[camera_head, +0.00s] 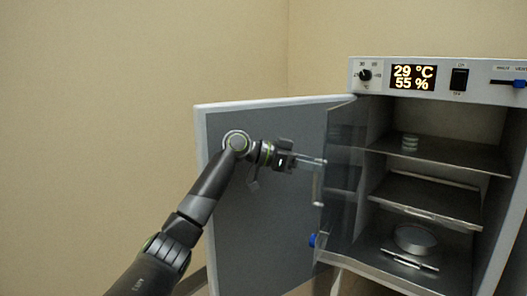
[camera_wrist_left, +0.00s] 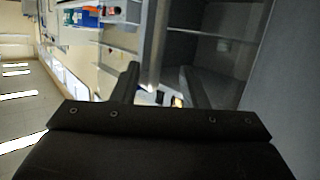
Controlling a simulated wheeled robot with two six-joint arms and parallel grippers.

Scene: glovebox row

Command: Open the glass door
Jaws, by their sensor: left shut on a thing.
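The glass door (camera_head: 343,205) of the incubator is a clear, dark-reflecting panel. It stands swung out at the left side of the chamber, leaving the shelves to its right uncovered. A slim upright handle (camera_head: 318,188) is at its outer edge. My left gripper (camera_head: 318,163) reaches in from the left, in front of the open outer door, and is shut on the handle. In the left wrist view a pale bar (camera_wrist_left: 155,50) passes between the two fingers (camera_wrist_left: 160,88); the exact contact is dark and hard to see. My right gripper is not in view.
The grey outer door (camera_head: 262,225) stands wide open behind my left arm. The chamber holds metal shelves (camera_head: 440,150), a small stack of dishes (camera_head: 410,142) and a round dish (camera_head: 414,238). The control panel (camera_head: 440,78) is above. A blue knob (camera_head: 312,240) is below the handle.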

